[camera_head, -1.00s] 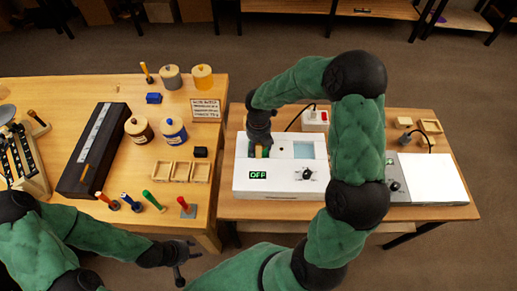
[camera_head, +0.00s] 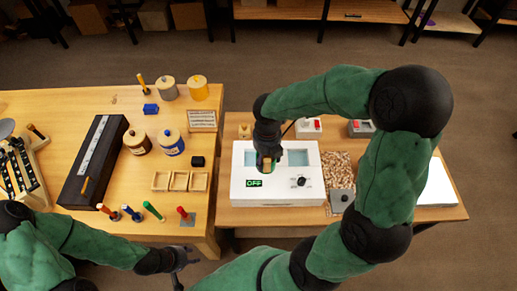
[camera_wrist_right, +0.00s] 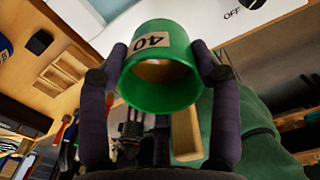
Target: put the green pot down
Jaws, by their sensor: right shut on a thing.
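The green pot (camera_wrist_right: 160,65) with a "40" label is between the two fingers of my right gripper (camera_wrist_right: 160,72) in the right wrist view. Its round end faces the camera, with brown inside. In the head view my right gripper (camera_head: 267,160) is over the white two-basin unit (camera_head: 285,192) marked OFF, near the divide between its basins. The pot is mostly hidden there by the hand; a small tan patch shows at the fingertips. Whether the pot touches the unit cannot be told. My left gripper (camera_head: 181,266) is open and empty in front of the left table's edge.
The left table (camera_head: 120,190) holds a long black case (camera_head: 95,160), several lidded jars, upright coloured-handled tools and small wooden trays (camera_head: 180,181). Right of the white unit are a pebbly brown patch (camera_head: 338,168), a grey block (camera_head: 342,201) and a white panel (camera_head: 437,185).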

